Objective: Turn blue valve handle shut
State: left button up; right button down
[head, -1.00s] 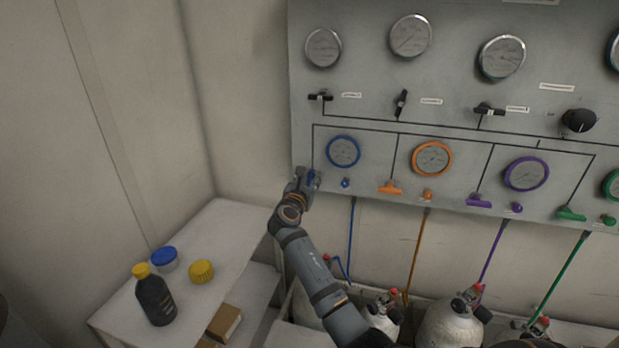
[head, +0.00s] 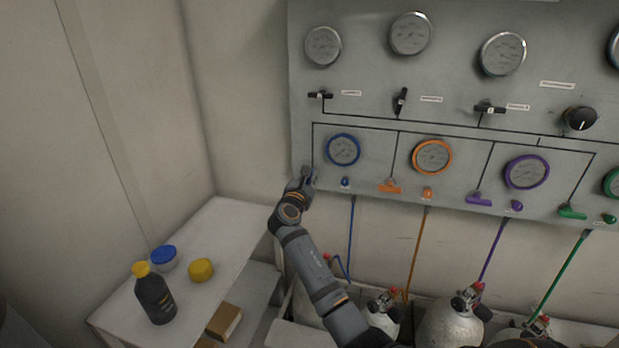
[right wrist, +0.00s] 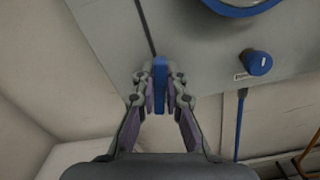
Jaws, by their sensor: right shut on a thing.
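The blue valve handle (right wrist: 159,84) stands between the fingers of my right gripper (right wrist: 160,97) in the right wrist view. The fingers are shut on its two sides. There the handle points nearly along the dark line that runs up the panel. In the head view my right gripper (head: 307,180) is at the panel's lower left edge, below and left of the blue-ringed gauge (head: 343,149), and hides most of the handle. My left gripper is not in view.
A small blue knob (right wrist: 257,62) sits right of the handle. Orange (head: 389,187), purple (head: 479,199) and green (head: 572,212) handles lie roughly level further right. Gas cylinders (head: 447,325) stand below. A side table (head: 222,225) holds a dark bottle (head: 155,297) and two lids.

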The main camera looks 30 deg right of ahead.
jog(key=m, duration=0.1)
jog(key=m+b, duration=0.1)
jog(key=m, duration=0.1)
jog(key=shift+s+d+f+m, duration=0.1)
jog(key=shift+f+m, duration=0.05)
jog(key=shift+m, duration=0.15)
jog(key=m+b, duration=0.2)
jog(key=m, duration=0.1)
jog(key=shift+f+m, duration=0.15)
jog(key=shift+m, duration=0.15)
jog(key=m+b, duration=0.3)
jog(key=m, duration=0.1)
jog(key=shift+s+d+f, duration=0.1)
jog(key=shift+f, duration=0.05)
jog(key=shift+m+b, duration=0.9)
jog(key=shift+m, duration=0.8)
jog(key=c, duration=1.4)
grip_release()
